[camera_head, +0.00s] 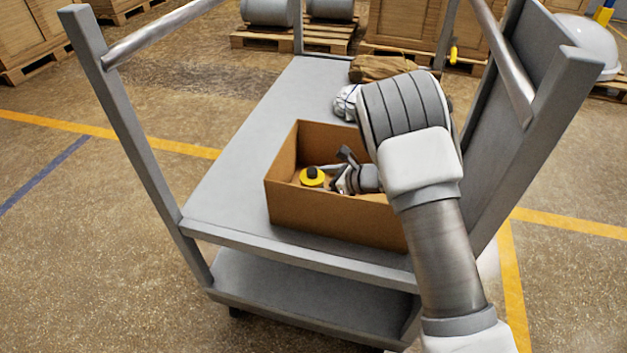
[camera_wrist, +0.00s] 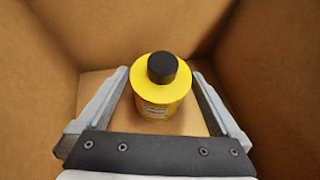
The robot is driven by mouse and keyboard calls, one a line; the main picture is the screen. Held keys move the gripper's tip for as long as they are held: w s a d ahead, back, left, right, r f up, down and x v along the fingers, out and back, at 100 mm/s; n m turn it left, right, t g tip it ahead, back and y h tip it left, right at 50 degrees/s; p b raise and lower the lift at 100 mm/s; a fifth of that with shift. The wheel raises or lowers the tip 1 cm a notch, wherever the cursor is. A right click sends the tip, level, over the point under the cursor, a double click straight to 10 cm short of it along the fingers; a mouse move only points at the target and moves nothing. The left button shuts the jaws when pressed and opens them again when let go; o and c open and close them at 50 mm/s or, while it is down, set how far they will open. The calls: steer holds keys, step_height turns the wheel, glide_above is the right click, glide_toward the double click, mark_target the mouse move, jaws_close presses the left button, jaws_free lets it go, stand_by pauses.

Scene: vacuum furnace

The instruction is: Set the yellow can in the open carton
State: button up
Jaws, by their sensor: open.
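The yellow can (camera_head: 312,178) with a black cap stands upright inside the open carton (camera_head: 330,216), towards its left side. In the wrist view the yellow can (camera_wrist: 158,92) rests on the carton floor with brown walls around it. My gripper (camera_head: 343,168) reaches into the carton from the right. In the wrist view its two fingers (camera_wrist: 158,98) are spread on either side of the can, with a gap showing on each side. The can's lower part is partly hidden behind the carton's front wall in the head view, and my arm covers the carton's right part.
The carton stands on the upper deck of a grey cart (camera_head: 232,160) with upright posts and rails on both sides. A white-and-blue bundle (camera_head: 347,102) and a brown bag (camera_head: 380,68) lie behind the carton. The deck's left part is clear.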

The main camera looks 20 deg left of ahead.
steer(key=p+v, duration=0.2)
steer(key=v, duration=1)
